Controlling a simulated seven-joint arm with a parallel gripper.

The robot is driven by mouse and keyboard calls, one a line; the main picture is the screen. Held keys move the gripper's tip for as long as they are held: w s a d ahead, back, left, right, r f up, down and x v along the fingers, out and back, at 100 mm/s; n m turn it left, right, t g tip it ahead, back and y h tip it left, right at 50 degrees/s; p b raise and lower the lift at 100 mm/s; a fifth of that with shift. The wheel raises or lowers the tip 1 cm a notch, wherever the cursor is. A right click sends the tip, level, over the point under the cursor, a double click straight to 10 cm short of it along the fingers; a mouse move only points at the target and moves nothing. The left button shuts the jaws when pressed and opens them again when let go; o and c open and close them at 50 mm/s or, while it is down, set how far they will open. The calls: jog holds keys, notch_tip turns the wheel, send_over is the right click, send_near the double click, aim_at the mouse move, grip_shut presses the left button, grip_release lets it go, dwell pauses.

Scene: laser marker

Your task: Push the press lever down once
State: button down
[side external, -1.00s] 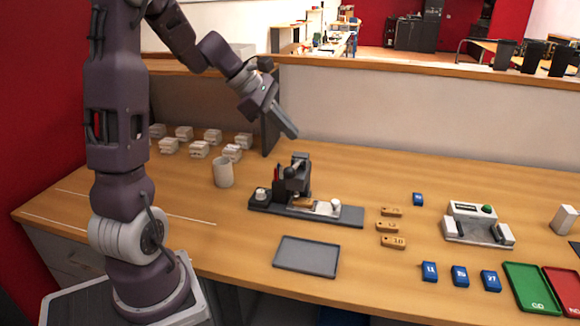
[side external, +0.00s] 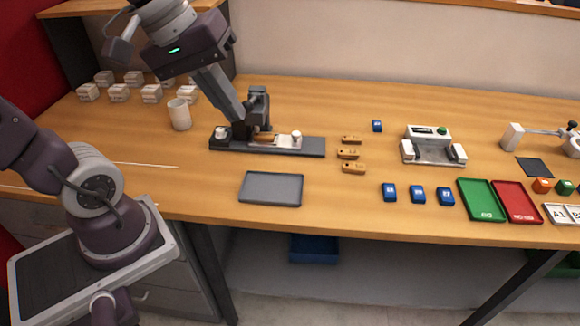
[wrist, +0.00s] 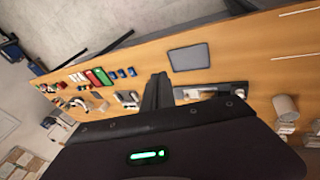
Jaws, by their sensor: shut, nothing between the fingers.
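The press (side external: 258,103) is a dark upright head on a long dark grey base (side external: 312,147). A tan piece (side external: 264,137) lies under its head, with a pale slide and white knob to the right. My gripper (side external: 241,133) is shut and empty, reaching down at a slant to the left side of the press head, close to the base. It covers that side, so I cannot make out the lever or tell whether I touch it. In the wrist view my shut fingers (wrist: 157,88) point beside the press base (wrist: 215,90), and my wrist housing hides much.
A white cup (side external: 180,115) and several pale boxes (side external: 118,93) stand left of the press. A grey tray (side external: 271,188) lies in front. Tan tagged blocks (side external: 349,153) lie to the right, with a white-and-grey device (side external: 430,146) beyond. The table front between tray and blue blocks (side external: 418,195) is clear.

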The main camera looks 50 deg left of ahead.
jog(key=s+f+m+t+y, duration=0.1)
jog(key=s+m, duration=0.6)
jog(key=m, duration=0.1)
jog(key=shift+s+d+f+y, duration=0.15)
jog(key=shift+s+d+y, duration=0.1)
jog(key=shift+y, duration=0.15)
jog(key=shift+w, duration=0.1)
notch_tip(320, 180, up, 6)
jog(key=n+g, duration=0.5)
jog(key=n, duration=2.2)
send_over(246, 101)
notch_tip(246, 101, down, 14)
jog(key=shift+f, duration=0.1)
